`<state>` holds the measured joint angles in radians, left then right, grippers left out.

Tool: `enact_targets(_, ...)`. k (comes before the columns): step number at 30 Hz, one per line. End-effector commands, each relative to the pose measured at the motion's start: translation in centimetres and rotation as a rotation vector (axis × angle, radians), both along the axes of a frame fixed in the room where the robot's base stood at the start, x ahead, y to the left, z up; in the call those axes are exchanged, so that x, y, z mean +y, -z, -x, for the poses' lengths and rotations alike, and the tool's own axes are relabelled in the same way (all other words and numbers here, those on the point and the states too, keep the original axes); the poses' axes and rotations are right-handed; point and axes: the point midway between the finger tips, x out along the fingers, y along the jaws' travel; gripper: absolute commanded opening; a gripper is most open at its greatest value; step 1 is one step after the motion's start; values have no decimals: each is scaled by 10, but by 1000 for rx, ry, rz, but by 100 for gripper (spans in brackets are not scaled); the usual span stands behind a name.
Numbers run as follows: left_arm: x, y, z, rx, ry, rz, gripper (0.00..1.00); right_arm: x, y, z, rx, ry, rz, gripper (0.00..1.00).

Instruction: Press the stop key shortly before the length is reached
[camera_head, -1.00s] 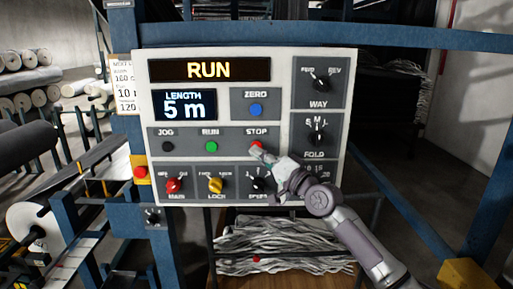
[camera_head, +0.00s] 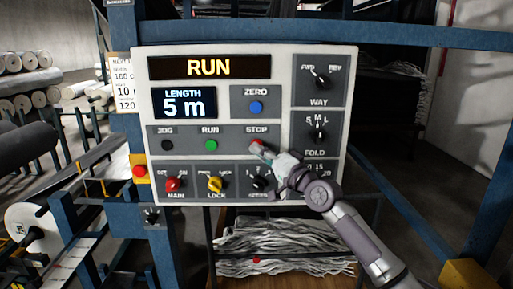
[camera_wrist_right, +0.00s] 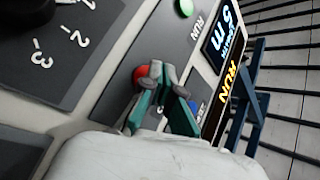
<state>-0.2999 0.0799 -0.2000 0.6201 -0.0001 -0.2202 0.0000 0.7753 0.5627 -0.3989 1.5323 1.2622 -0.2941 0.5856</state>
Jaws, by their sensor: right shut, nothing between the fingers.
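The control panel (camera_head: 222,104) fills the middle of the head view. Its display (camera_head: 209,68) reads RUN and the length display (camera_head: 185,104) reads 5 m. The red stop key (camera_head: 256,146) sits under the word STOP, partly hidden by my gripper. My right gripper (camera_head: 266,151) is shut and empty, its tips at the lower right of the stop key. In the right wrist view the red stop key (camera_wrist_right: 140,73) shows beside the fingertips (camera_wrist_right: 160,76). I cannot tell whether they touch it. My left gripper is not in view.
The green run key (camera_head: 211,146), black jog key (camera_head: 167,146) and blue zero key (camera_head: 256,107) are near. Below are the red main knob (camera_head: 173,184) and yellow lock knob (camera_head: 215,184). A paper note (camera_head: 124,86) hangs left. Folded grey fabric (camera_head: 285,247) lies below.

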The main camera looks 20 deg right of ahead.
Motion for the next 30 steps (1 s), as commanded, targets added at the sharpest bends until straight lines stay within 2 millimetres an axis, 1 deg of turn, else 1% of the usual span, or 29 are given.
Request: enact_targets(30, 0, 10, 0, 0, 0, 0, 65, -2, 1, -6, 0, 0, 0, 0)
